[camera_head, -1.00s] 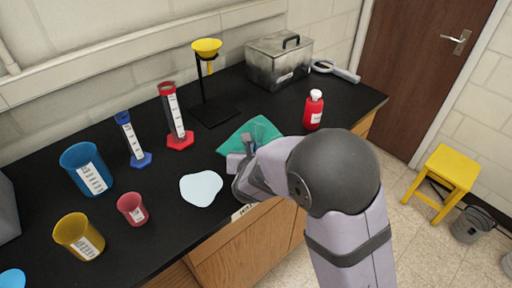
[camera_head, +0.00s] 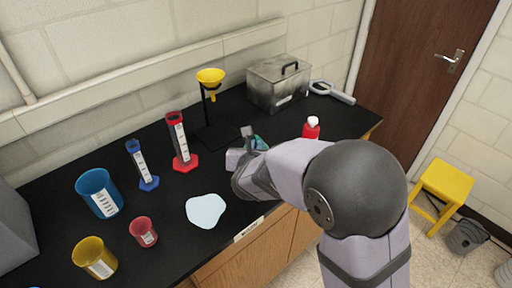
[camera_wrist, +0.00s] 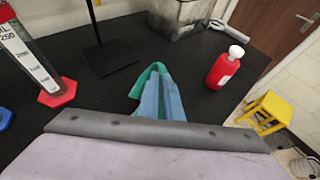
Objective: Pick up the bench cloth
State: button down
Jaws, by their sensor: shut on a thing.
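The teal bench cloth (camera_head: 262,143) shows as a small bunched piece beside my gripper (camera_head: 249,137), over the black bench in the head view. My gripper is shut on it. In the wrist view the cloth (camera_wrist: 141,82) is gathered into a narrow, folded shape rising beyond the grey edge of my gripper. Its lower part is hidden by my gripper. I cannot tell whether any of it touches the bench.
A pale puddle (camera_head: 205,211) lies left of my gripper. A red bottle (camera_head: 311,128) stands to the right. The red cylinder (camera_head: 181,142), blue cylinder (camera_head: 143,166) and funnel stand (camera_head: 208,105) are behind and left. Beakers stand at far left. Bench around the cloth is clear.

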notch_tip(320, 180, up, 9)
jog(key=p, duration=0.6)
jog(key=shift+a, duration=0.1)
